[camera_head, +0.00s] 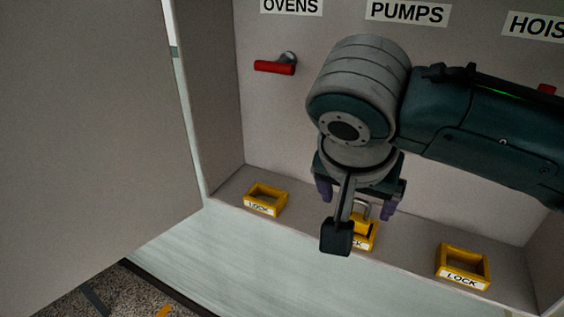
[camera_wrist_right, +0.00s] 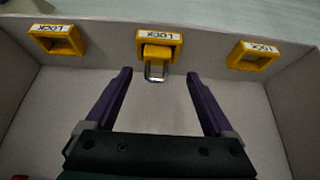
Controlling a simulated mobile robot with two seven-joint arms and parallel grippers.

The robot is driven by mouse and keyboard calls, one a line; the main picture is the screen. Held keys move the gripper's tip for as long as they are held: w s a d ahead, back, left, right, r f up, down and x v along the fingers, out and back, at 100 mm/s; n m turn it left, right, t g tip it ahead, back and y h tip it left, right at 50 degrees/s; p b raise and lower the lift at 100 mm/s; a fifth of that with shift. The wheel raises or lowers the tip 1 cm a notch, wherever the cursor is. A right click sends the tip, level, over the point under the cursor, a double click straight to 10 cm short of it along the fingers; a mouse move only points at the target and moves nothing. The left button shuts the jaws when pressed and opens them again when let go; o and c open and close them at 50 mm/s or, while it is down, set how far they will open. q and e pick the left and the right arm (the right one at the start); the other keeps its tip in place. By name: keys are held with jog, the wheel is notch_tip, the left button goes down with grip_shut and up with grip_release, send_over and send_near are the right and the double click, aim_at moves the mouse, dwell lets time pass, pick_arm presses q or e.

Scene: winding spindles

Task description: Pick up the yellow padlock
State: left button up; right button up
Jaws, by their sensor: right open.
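The yellow padlock (camera_wrist_right: 157,52) sits in the middle yellow holder (camera_wrist_right: 172,38) marked LOCK, with its metal shackle pointing toward my right gripper (camera_wrist_right: 159,75). My right gripper is open, with one purple finger on each side of the shackle and clear space between. In the head view, the padlock (camera_head: 361,219) is partly hidden behind parts of my right arm. There the right gripper (camera_head: 356,199) hangs pointing down over it. I cannot tell how deep the fingers reach. My left gripper is not in view.
An empty-looking yellow holder (camera_head: 266,200) is at the left of the ledge and another (camera_head: 463,267) at the right. A red handle (camera_head: 275,67) sticks out under the OVENS sign (camera_head: 291,6). A large grey panel (camera_head: 90,130) fills the left.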

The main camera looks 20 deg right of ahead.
aim_at(360, 207)
jog(key=x, duration=0.4)
jog(key=shift+d, duration=0.35)
grip_shut()
dwell(0.4)
